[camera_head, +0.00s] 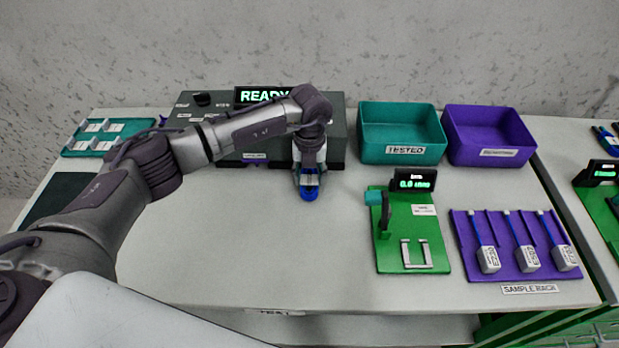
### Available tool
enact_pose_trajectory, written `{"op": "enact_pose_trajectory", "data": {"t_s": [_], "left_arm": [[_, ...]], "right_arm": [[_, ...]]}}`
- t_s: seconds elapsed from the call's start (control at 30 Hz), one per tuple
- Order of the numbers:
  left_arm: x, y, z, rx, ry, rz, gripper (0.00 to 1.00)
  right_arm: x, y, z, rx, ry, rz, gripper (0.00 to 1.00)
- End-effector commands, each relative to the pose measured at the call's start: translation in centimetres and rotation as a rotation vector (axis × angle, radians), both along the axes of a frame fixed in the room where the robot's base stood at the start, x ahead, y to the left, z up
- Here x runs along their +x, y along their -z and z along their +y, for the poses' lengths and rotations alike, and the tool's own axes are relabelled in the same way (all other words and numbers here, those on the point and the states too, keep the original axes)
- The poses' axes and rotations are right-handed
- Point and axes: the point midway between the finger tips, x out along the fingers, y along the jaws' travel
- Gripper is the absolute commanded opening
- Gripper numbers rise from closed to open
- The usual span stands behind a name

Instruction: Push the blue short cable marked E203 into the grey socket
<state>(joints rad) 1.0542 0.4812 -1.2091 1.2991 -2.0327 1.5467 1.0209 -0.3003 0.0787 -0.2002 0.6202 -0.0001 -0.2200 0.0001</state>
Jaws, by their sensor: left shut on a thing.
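My left gripper (309,186) hangs in front of the grey tester box (228,122) with the lit READY display (262,95). It is shut on a blue thing (309,194), which looks like the short blue cable; the mark E203 cannot be read. Most of the held piece is hidden by the fingers. The grey socket cannot be made out; my wrist and gripper cover part of the box front. I cannot tell whether the held piece touches the box. My right gripper is not in view.
Right of the gripper are a teal TESTED bin (402,150), a purple bin (489,152), a green fixture with a display (428,235), and a purple rack (478,273) with tagged blue cables. A teal tray (108,137) lies left. The table's front middle (270,250) is clear.

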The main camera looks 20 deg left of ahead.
Motion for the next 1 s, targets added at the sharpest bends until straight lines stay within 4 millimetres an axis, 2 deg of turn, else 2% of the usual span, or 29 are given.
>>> {"op": "enact_pose_trajectory", "data": {"t_s": [0.3, 0.33, 0.47, 0.5, 0.8, 1.0], "left_arm": [[0.8, -0.1, 0.3, 0.000, -0.002, -0.006, 0.11], [0.8, -0.2, 0.2, 0.000, -0.002, -0.006, 0.52], [0.7, -0.1, 0.2, 0.000, -0.001, -0.005, 0.74], [0.7, -0.1, 0.2, 0.000, -0.001, -0.004, 0.76], [0.6, -0.1, 0.2, 0.000, 0.000, -0.002, 0.76], [0.7, -1.3, 0.2, 0.000, 0.000, -0.003, 0.76]], "right_arm": [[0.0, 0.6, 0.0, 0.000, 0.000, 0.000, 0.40], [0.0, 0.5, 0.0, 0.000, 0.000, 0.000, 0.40], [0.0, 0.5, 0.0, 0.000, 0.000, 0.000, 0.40], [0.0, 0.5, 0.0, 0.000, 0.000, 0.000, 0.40], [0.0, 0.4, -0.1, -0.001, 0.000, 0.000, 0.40], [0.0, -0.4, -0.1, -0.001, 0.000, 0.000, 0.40]]}}
